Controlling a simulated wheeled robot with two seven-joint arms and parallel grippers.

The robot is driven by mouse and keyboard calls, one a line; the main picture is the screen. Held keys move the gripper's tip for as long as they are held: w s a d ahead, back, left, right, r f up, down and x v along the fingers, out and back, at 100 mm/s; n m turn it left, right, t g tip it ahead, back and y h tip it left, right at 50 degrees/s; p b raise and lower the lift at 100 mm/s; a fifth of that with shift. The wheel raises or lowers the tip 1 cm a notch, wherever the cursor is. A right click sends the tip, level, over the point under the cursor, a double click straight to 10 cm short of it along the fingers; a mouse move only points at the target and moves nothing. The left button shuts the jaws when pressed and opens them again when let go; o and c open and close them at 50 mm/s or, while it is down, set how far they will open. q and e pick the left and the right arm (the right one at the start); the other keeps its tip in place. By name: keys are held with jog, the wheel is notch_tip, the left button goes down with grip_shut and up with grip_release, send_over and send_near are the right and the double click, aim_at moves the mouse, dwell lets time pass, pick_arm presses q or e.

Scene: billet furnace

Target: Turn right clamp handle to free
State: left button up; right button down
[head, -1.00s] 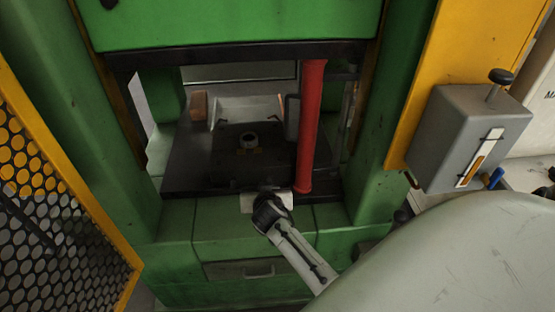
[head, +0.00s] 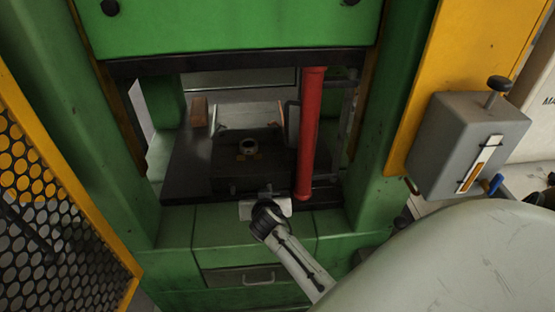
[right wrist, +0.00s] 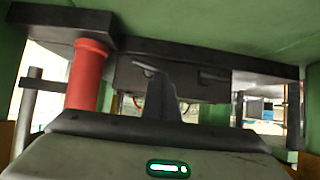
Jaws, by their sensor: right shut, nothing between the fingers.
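My right gripper (head: 268,191) is at the front edge of the black press bed (head: 186,165), left of the red post's foot. It is shut and empty. In the right wrist view, which looks upside down, its dark fingers (right wrist: 157,92) point toward a dark block (right wrist: 195,86) on the bed. Thin bar-like parts show on this block beside the fingertips. I cannot tell whether one is the right clamp handle or whether the gripper touches it. In the head view the block carries a round metal fitting (head: 248,147). My left gripper is not in view.
The red post (head: 311,135) stands close to the right of my gripper; it also shows in the right wrist view (right wrist: 86,75). Green press columns flank the opening. A yellow mesh guard (head: 50,190) is at left, a grey control box (head: 465,140) at right.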

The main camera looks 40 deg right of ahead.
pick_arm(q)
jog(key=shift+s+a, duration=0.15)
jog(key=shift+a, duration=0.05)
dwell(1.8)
